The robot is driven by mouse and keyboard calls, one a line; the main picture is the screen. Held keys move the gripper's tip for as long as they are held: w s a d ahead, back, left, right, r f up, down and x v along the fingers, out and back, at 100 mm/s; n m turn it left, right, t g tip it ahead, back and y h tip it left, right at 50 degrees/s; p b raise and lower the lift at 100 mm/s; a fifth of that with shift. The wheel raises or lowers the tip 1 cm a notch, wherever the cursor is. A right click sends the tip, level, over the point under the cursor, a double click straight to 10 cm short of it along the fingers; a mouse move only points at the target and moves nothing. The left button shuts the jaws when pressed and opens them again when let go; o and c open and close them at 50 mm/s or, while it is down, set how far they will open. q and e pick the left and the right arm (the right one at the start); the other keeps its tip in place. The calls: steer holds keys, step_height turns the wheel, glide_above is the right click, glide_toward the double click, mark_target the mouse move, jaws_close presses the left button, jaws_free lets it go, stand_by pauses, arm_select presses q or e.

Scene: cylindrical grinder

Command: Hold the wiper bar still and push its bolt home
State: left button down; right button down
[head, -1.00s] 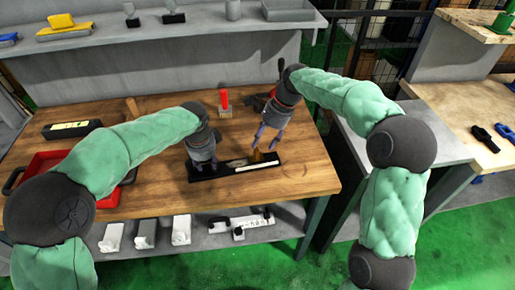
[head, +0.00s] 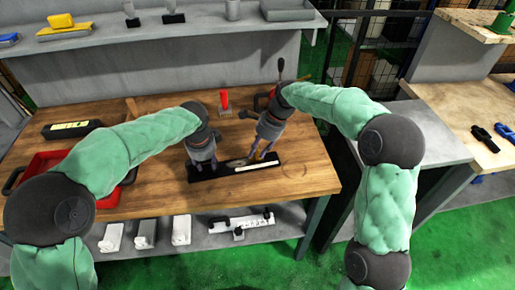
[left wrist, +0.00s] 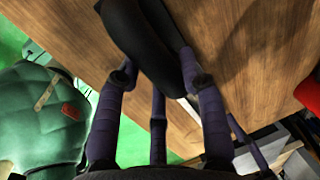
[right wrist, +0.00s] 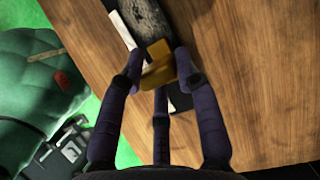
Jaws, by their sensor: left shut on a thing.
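The wiper bar (head: 228,174) is a long black bar with a pale strip, lying near the front of the wooden bench. My left gripper (head: 205,174) is shut on its left part. In the left wrist view the black bar (left wrist: 142,35) runs between the fingertips (left wrist: 157,78). The bolt (right wrist: 157,66) is a brass-coloured piece at the bar in the right wrist view. My right gripper (right wrist: 158,72) has its fingers spread on either side of the bolt; whether they touch it is unclear. In the head view the right gripper (head: 258,158) is low at the bar's right part and hides the bolt.
A red-handled tool (head: 224,101) stands behind the bar. A red tray (head: 48,165) and a black case (head: 72,129) are on the bench's left. White parts (head: 180,230) lie on the shelf below. The bench right of the bar is clear.

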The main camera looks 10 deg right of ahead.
arm_select(q)
steer(key=shift+s+f, duration=0.15)
steer(key=shift+f, duration=0.2)
arm_select(e)
steer(key=d, duration=0.5)
steer(key=shift+w+d, duration=0.2)
steer(key=shift+w, duration=0.15)
steer(key=c, duration=0.9)
jaws_free()
steer(key=v, duration=1.2)
steer(key=shift+s, duration=0.15)
